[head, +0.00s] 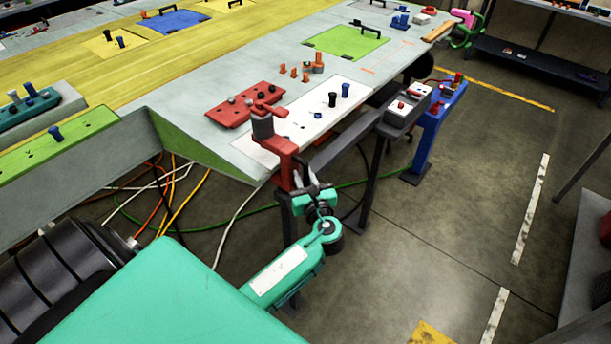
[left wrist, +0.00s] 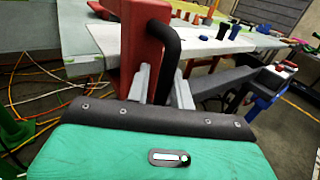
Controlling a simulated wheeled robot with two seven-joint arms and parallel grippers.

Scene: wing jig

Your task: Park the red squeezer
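The red squeezer (head: 285,165) stands upright in front of the near corner of the workbench, with a dark grey cylinder at its top and a red arm to the right. My left gripper (head: 305,187) is at its lower right side. In the left wrist view the squeezer's red body (left wrist: 143,45) shows close up, with a curved black handle on its right. The gripper's grey fingers (left wrist: 162,88) lie on either side of the handle's lower part and appear closed on it. My right gripper is not in view.
A dark grey bar (head: 345,145) runs beside the squeezer to a grey box (head: 404,108) on a post. A blue stand (head: 438,112) is beyond it. A white plate (head: 318,125) and a red block (head: 230,115) lie on the bench.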

